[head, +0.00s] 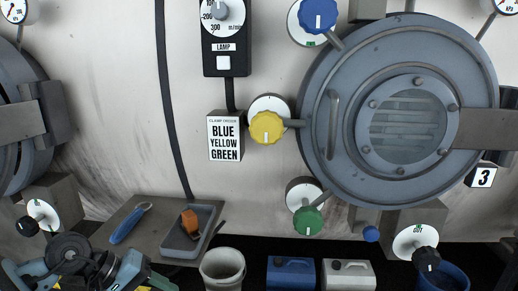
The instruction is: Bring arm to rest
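Parts of my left arm, teal and black with a round dark joint, show at the bottom left corner of the head view. They are in front of the lower left of the machine, below the grey shelf (155,218). I can make out no fingertips there. My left gripper is not in view. My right arm and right gripper are not in view either.
A round grey hatch (330,45) fills the right, with blue (318,14), yellow (266,127) and green (308,221) knobs beside it. A tray (176,242) holds an orange block (190,221); a blue-handled tool (127,225) lies nearby. A white bucket (222,272) stands below.

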